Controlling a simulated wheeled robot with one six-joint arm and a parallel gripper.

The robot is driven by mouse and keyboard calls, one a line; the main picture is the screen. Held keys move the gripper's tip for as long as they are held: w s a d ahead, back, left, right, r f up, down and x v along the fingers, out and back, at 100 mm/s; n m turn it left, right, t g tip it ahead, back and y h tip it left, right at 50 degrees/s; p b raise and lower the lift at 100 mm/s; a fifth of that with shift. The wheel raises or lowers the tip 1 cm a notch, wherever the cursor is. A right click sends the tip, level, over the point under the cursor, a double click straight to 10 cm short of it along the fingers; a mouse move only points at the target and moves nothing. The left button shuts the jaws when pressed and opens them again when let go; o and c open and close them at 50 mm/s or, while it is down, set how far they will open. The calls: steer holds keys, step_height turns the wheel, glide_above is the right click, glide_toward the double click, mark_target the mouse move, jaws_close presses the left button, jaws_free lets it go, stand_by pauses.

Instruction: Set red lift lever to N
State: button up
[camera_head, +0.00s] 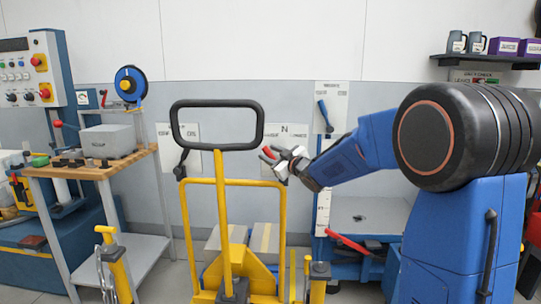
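A light wall plate marked N (285,130) hangs behind the yellow pallet truck's black loop handle. A red lever grip (268,152) shows just below the handle, in front of that plate. My gripper (277,163) reaches in from the right with its pale fingers right at the red grip. I cannot tell whether they touch it. The fingers partly hide the lever, so its exact setting is unclear. The finger gap is too small to read.
The yellow pallet truck (222,226) stands close in front of the plate, its handle (218,104) near my gripper. A workbench (101,168) is at left. A red pedal-like bar (348,243) sits low at right. A shelf (487,60) with mugs is upper right.

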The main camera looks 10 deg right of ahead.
jaws_close()
steer(key=shift+d, duration=0.1)
steer(key=s+d+r+m+t, duration=0.1)
steer(key=s+d+m+t, duration=0.1)
steer(key=d+m+t, duration=0.2)
steer(key=shift+d+r+m+t, duration=0.15)
steer(key=shift+d+m+t, duration=0.15)
steer(key=shift+d+m, duration=0.85)
steer(key=shift+a+m, duration=0.25)
steer(key=shift+a, duration=0.05)
jaws_free()
